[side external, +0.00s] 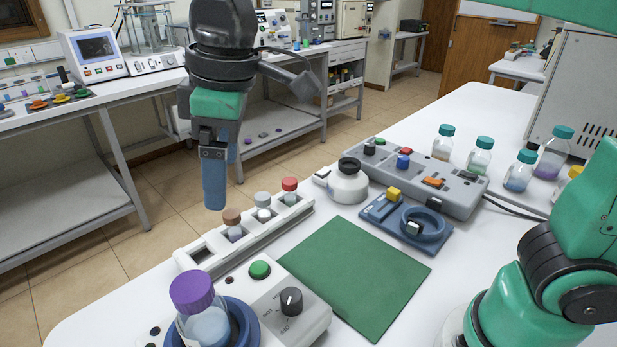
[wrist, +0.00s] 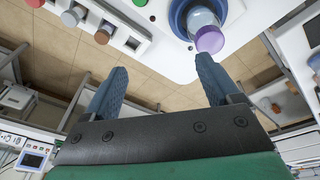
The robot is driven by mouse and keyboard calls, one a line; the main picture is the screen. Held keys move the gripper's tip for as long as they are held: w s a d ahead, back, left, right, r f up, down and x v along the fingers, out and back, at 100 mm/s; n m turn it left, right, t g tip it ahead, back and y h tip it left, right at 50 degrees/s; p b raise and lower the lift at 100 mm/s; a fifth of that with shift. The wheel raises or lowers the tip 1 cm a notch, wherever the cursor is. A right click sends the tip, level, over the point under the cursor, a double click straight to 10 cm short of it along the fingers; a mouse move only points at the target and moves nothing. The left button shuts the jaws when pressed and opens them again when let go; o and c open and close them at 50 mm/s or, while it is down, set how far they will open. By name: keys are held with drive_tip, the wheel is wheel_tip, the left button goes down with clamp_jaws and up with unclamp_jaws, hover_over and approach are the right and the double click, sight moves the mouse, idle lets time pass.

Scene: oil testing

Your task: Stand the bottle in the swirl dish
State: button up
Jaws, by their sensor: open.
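A clear bottle with a purple cap (side external: 194,291) stands in the blue round dish (side external: 245,322) on a white device at the front left. It looks upright, but its foot is hidden by the lower picture edge and the dish wall. In the wrist view, the bottle (wrist: 205,22) is inside the blue dish (wrist: 178,18) at the top, beyond the right finger. My gripper (side external: 214,203) hangs in the air behind the device and rack, apart from the bottle. In the wrist view my gripper (wrist: 162,75) is open, with nothing between its fingers.
The white device has a green button (side external: 260,269) and a black knob (side external: 291,301). A white rack (side external: 204,254) with several capped vials stands beside it. A green mat (side external: 355,275) lies clear. A blue fixture (side external: 438,240), a grey control box (side external: 455,195) and several bottles stand beyond.

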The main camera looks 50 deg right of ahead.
drive_tip(key=s+d+f+m+t, duration=0.1)
drive_tip(key=d+f+m, duration=0.3)
drive_tip(key=d, duration=0.4)
drive_tip(key=s+d+f+m+t+h, duration=0.1)
drive_tip(key=d+f+m+t, duration=0.3)
drive_tip(key=d, duration=0.4)
wheel_tip(320, 180, down, 2)
drive_tip(key=shift+s+f+m, duration=0.1)
drive_tip(key=shift+s+m, duration=0.4)
drive_tip(key=shift+m, duration=0.3)
